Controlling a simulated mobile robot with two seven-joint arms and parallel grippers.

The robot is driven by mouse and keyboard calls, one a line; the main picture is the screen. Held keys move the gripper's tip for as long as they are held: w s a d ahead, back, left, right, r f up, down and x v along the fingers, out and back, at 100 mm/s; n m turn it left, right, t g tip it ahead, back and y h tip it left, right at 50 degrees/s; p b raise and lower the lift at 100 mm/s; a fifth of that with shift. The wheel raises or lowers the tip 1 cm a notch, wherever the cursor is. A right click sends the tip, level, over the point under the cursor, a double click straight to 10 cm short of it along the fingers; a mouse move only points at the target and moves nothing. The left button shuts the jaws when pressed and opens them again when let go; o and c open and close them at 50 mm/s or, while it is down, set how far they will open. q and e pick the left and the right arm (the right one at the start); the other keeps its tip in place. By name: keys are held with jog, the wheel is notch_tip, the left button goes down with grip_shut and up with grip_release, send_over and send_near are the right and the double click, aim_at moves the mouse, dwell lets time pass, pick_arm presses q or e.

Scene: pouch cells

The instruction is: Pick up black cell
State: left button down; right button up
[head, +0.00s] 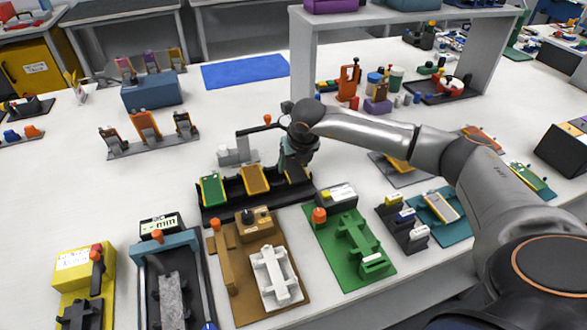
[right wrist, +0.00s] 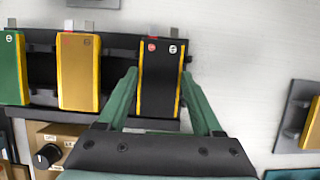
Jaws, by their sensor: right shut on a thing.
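The black cell (right wrist: 160,80) has yellow side edges and two terminals at its top, one marked red. It stands in the right end place of the black rack (right wrist: 42,75), with the green cell (right wrist: 11,70) and the orange-yellow cell (right wrist: 78,72) to its left. My right gripper (right wrist: 160,95) is shut on the black cell, a green finger along each side. In the head view the right gripper (head: 297,158) reaches down over the right end of the rack (head: 228,200) and hides part of the black cell (head: 296,174). My left gripper is not in view.
A grey stand with an orange-knobbed lever (head: 240,148) is close behind the rack. A brown fixture (head: 240,285) and a green fixture (head: 355,245) lie in front. The white table is clear to the rack's left.

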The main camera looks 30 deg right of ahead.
jog(key=c, duration=0.4)
jog(key=shift+r, duration=0.1)
